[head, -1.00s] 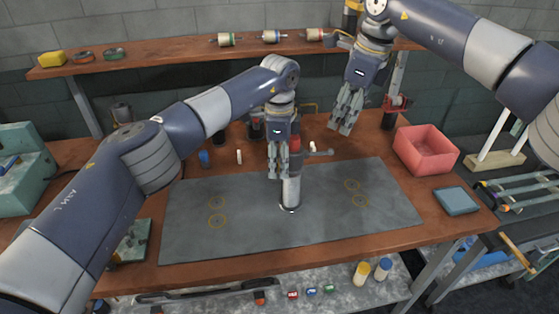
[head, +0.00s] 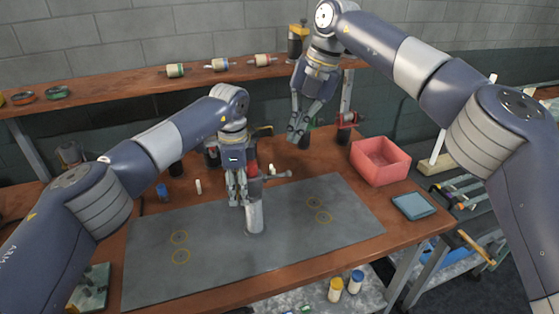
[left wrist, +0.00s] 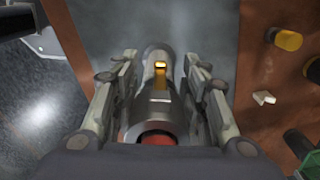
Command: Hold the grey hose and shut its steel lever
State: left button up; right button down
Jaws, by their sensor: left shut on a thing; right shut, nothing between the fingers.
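The grey hose (head: 255,217) stands upright on the dark grey mat, a pale grey cylinder. My left gripper (head: 240,200) is shut on it from above, its fingers on either side. A steel lever (head: 279,175) sticks out to the right beside the gripper, with a red part to its left. In the left wrist view the hose (left wrist: 157,110) lies between the fingers, with a brass-coloured piece on it and red inside the near end. The lever's exact joint is hidden. My right gripper (head: 297,134) is shut and empty, behind and to the right of the hose, apart from it.
The grey mat (head: 210,265) is otherwise bare, with several yellow rings marked on it. A red bin (head: 380,160) and a blue-grey pad (head: 413,206) are at the right. Small bottles stand behind the mat. A wooden shelf (head: 130,88) with spools runs along the back.

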jog(key=m, duration=0.7)
jog(key=m+y, duration=0.1)
jog(key=m, duration=0.6)
jog(key=shift+w+r+g, duration=0.15)
jog(key=shift+r+g, duration=0.05)
jog(key=shift+g, duration=0.2)
send_near(272, 177)
jog(key=x, duration=0.5)
